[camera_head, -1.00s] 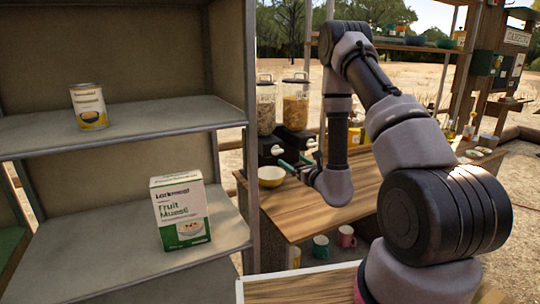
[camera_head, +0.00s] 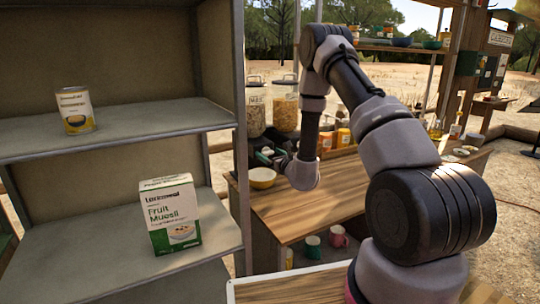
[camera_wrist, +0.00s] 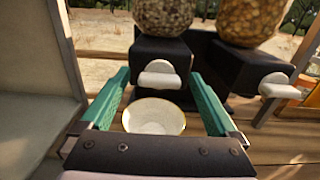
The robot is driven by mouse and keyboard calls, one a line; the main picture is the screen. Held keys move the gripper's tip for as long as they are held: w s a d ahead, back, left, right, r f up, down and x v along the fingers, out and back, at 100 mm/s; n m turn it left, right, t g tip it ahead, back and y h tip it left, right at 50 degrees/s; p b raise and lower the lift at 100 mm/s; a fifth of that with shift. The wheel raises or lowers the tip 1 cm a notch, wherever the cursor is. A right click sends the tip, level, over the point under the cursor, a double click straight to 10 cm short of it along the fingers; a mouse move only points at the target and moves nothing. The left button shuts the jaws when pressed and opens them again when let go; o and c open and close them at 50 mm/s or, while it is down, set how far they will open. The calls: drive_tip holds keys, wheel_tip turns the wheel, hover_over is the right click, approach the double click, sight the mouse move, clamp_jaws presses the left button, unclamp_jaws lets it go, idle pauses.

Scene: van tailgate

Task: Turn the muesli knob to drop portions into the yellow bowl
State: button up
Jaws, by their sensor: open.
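The left dispenser (camera_head: 256,112) holds a greyish mixed cereal, probably the muesli. In the wrist view its white knob (camera_wrist: 160,75) sits on the front of a black base (camera_wrist: 150,52). The yellow bowl (camera_head: 262,178) stands on the counter below that knob; its pale inside (camera_wrist: 153,117) shows in the wrist view. My gripper (camera_wrist: 159,78) is open and empty. Its green fingers lie left and right of the knob, with the knob ahead between the tips; contact cannot be told. In the head view my gripper (camera_head: 272,157) is small and partly hidden by my wrist.
A second dispenser (camera_head: 285,110) with golden cereal stands to the right, with its own white knob (camera_wrist: 273,85). A grey shelf (camera_head: 110,140) at left holds a can (camera_head: 75,110) and a muesli box (camera_head: 170,214). The wooden counter (camera_head: 300,212) is clear in front.

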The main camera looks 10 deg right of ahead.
drive_tip(key=c, duration=1.4)
drive_tip(key=shift+m, duration=0.3)
drive_tip(key=m, duration=0.4)
drive_tip(key=shift+d+m, duration=0.1)
drive_tip(key=shift+m, duration=0.2)
drive_tip(key=m, duration=0.3)
drive_tip(key=shift+f+m, duration=0.1)
drive_tip(key=shift+m, duration=0.2)
drive_tip(key=m, duration=0.5)
drive_tip(key=shift+d, duration=0.1)
drive_tip(key=shift+f+m, duration=0.1)
drive_tip(key=shift+m, duration=1.9)
